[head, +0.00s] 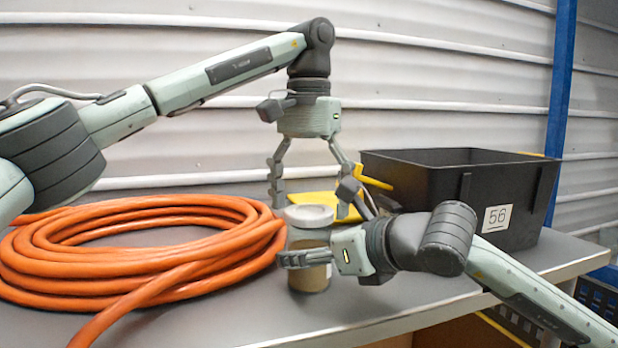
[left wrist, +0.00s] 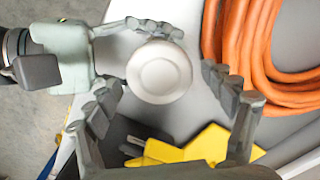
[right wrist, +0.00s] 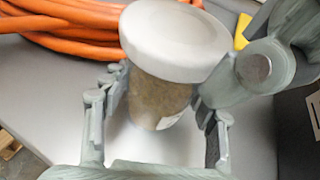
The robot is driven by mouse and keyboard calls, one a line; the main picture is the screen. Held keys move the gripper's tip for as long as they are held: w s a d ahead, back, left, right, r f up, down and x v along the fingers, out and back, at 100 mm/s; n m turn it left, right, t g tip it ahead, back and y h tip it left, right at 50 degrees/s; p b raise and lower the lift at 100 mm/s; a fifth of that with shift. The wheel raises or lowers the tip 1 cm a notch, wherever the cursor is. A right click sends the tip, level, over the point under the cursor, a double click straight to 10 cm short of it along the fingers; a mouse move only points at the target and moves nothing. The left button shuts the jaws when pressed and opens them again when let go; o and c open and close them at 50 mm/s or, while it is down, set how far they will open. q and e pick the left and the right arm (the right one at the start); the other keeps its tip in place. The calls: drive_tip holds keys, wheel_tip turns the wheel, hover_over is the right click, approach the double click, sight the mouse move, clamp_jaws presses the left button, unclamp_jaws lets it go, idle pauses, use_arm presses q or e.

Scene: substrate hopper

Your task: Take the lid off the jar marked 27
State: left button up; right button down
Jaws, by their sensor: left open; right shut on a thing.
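A jar (head: 311,278) with brown contents and a round white lid (head: 309,215) stands upright near the table's front. The lid sits on the jar; it fills the middle of the left wrist view (left wrist: 160,72). Any number on the jar cannot be read. My right gripper (head: 306,258) is shut on the jar's body from the side, below the lid; the right wrist view shows the jar (right wrist: 160,97) between its fingers. My left gripper (head: 311,196) points down over the jar, open, with its fingers apart on either side of the lid and not visibly touching it.
A coiled orange hose (head: 130,245) lies on the grey table (head: 240,318), left of the jar. A black bin (head: 425,192) labelled 56 stands at the right. A yellow object (head: 313,198) lies behind the jar. A blue post (head: 561,80) rises behind the bin.

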use_arm(q)
drive_tip(key=shift+f, duration=0.35)
drive_tip(key=shift+c, duration=0.6)
